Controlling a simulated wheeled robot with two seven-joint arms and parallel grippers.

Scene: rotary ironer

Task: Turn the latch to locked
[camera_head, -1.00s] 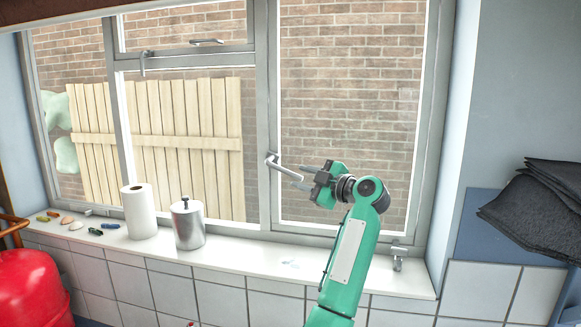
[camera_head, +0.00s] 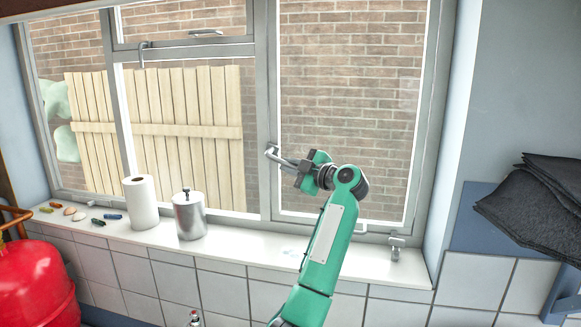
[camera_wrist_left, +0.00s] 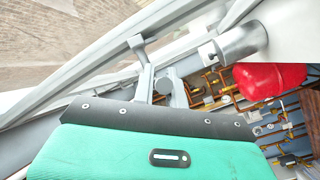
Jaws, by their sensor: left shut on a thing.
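The latch (camera_head: 271,152) is a grey handle on the upright bar between the window panes. Its lever points right and slightly down. My left gripper (camera_head: 294,164) comes in from the right and is shut on the latch lever near its free end. In the left wrist view, the latch (camera_wrist_left: 138,44) shows as a grey bar running from the window frame down to the gripper's fingers. My right gripper is in neither view.
A paper roll (camera_head: 141,203), a metal canister (camera_head: 188,215) and several small items stand on the white sill (camera_head: 240,244) at left. A red container (camera_head: 35,285) is at far left, dark cloths (camera_head: 530,205) at right.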

